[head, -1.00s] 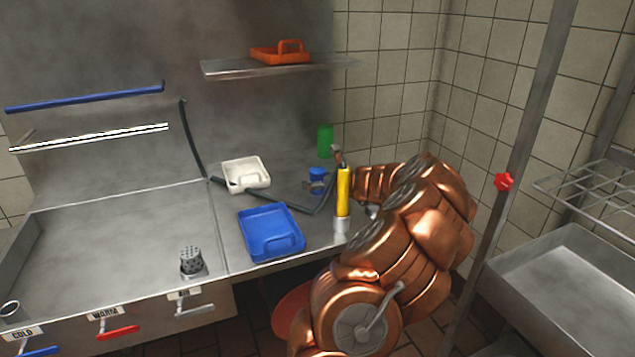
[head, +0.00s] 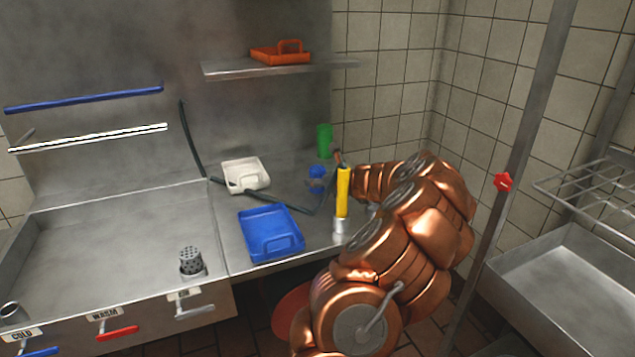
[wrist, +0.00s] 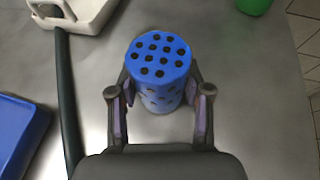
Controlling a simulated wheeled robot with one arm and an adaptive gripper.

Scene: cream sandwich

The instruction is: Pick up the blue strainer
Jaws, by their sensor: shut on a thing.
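The blue strainer (wrist: 160,75) is a cup shape with dark holes in its top and side, in the middle of the wrist view. My gripper (wrist: 160,95) is shut on it, one finger against each side. In the head view the blue strainer (head: 317,173) is small, above the counter's right part, left of the yellow handle. My gripper there is mostly hidden behind my copper arm and the yellow handle. I cannot tell for sure whether the strainer touches the counter.
A blue tray (head: 270,232) and a white tray (head: 246,176) lie left of the strainer. A green cup (head: 324,141) stands behind it. A dark hose (head: 270,203) crosses the counter, and a yellow spray handle (head: 343,192) stands close by. A metal sink (head: 120,235) is at left.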

